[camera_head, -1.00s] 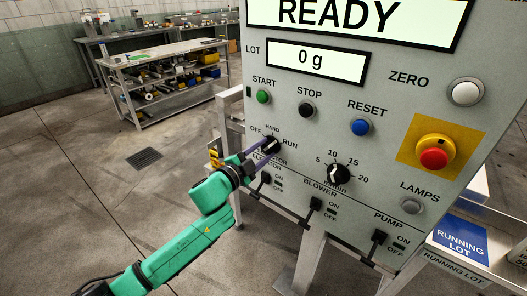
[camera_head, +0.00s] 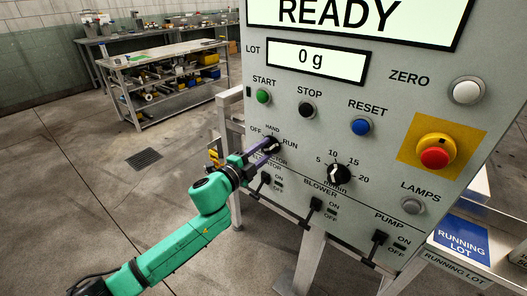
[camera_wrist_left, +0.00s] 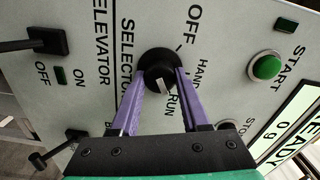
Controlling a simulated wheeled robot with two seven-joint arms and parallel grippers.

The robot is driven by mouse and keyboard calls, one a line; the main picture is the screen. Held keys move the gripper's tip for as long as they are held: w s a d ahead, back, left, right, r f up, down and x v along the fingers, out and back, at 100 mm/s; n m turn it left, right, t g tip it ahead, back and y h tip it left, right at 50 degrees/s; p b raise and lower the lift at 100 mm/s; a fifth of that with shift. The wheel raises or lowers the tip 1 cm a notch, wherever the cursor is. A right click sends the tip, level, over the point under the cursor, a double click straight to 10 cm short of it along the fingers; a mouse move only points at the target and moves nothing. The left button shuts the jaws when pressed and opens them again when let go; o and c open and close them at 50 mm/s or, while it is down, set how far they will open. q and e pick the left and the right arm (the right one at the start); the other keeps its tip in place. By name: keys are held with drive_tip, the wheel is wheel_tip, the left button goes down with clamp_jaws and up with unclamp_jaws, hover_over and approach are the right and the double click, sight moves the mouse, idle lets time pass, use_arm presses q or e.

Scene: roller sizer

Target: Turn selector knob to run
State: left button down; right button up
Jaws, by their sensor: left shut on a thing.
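The black selector knob (camera_head: 270,144) sits on the grey panel below the START button, among the OFF, HAND and RUN labels. My left gripper (camera_head: 262,149) reaches it from the lower left, and its purple fingers partly hide it. In the left wrist view the knob (camera_wrist_left: 156,62) is between the two purple fingertips of my left gripper (camera_wrist_left: 161,77), which are shut on it. A white mark on the knob's face shows there, slanted roughly to the side of the RUN label (camera_wrist_left: 188,106). My right gripper is not in view.
The START (camera_head: 263,96), STOP (camera_head: 306,109) and RESET (camera_head: 361,127) buttons sit above the knob. The black dial (camera_head: 339,174) is to its right. The elevator switch (camera_head: 265,179) is close below my gripper. A red emergency button (camera_head: 434,158) is at far right.

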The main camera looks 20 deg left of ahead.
use_arm(q)
drive_tip(key=shift+c, duration=1.9)
unclamp_jaws()
drive_tip(key=shift+s+a+f, duration=0.15)
drive_tip(key=shift+s+a, duration=0.05)
drive_tip(key=shift+s, duration=0.3)
drive_tip(key=b+v, duration=0.3)
drive_tip(key=v, duration=1)
drive_tip(key=shift+s, duration=0.3)
